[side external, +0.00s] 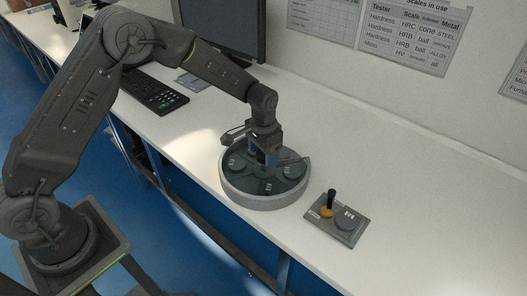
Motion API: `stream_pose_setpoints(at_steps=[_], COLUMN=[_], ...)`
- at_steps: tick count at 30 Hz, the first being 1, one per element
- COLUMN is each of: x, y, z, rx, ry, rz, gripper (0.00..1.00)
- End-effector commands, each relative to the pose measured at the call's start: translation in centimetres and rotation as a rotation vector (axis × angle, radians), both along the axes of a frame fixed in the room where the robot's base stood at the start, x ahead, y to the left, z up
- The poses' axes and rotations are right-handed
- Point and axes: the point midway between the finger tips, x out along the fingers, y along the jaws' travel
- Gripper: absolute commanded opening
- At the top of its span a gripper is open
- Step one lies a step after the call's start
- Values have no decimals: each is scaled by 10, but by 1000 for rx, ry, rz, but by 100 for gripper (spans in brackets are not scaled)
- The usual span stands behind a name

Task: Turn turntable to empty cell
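The turntable (264,200) is a round grey disc with a light rim, standing on the white bench. Several round cells show on its dark top; I cannot tell which of them is empty. My gripper (268,160) points down over the turntable's middle. Its fingers are small and dark against the disc, so I cannot tell whether they are open, shut or touching it. The part of the turntable behind my gripper is hidden.
A small grey plate (347,237) with a black upright handle (331,198) and an orange base lies right of the turntable. A black keyboard (154,92) and a monitor (224,22) are at the back left. The bench right of the plate is clear.

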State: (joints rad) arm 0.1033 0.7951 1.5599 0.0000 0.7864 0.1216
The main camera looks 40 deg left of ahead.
Motion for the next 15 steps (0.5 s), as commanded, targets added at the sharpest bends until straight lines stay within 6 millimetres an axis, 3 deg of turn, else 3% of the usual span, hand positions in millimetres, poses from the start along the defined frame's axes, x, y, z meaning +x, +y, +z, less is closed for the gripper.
stream_pose_setpoints(at_steps=[2,15], x=[0,0], y=[0,0], z=[0,1], rx=[0,0], ry=[0,0], rz=[0,0], gripper=[63,21])
